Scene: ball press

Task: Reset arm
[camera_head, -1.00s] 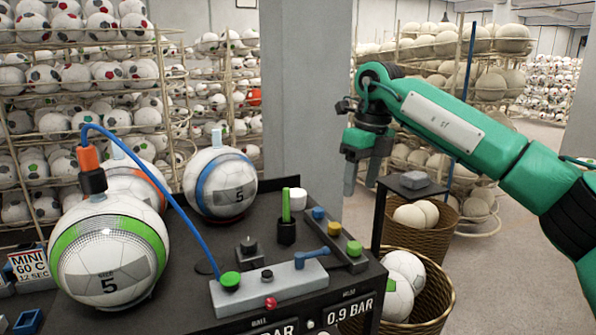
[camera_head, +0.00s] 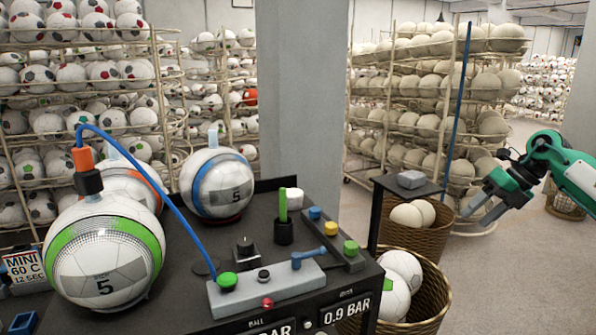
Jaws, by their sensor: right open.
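My right gripper (camera_head: 472,213) is at the right of the head view, on a green arm (camera_head: 575,175) that comes in from the right edge. Its grey fingers point down and left, apart and empty. It hangs in the air to the right of the small black stand (camera_head: 408,184), clear of the press bench (camera_head: 190,300). A green-banded ball (camera_head: 103,250) with a black and orange fitting (camera_head: 87,172) and blue hose on top sits at the bench's left. My left gripper is out of view.
A blue-banded ball (camera_head: 217,185) and an orange-banded ball (camera_head: 140,187) sit behind. A grey control box (camera_head: 265,288) with buttons and a blue lever is on the bench. Wicker baskets (camera_head: 435,300) with balls stand right of it. Open floor (camera_head: 520,280) lies at the right.

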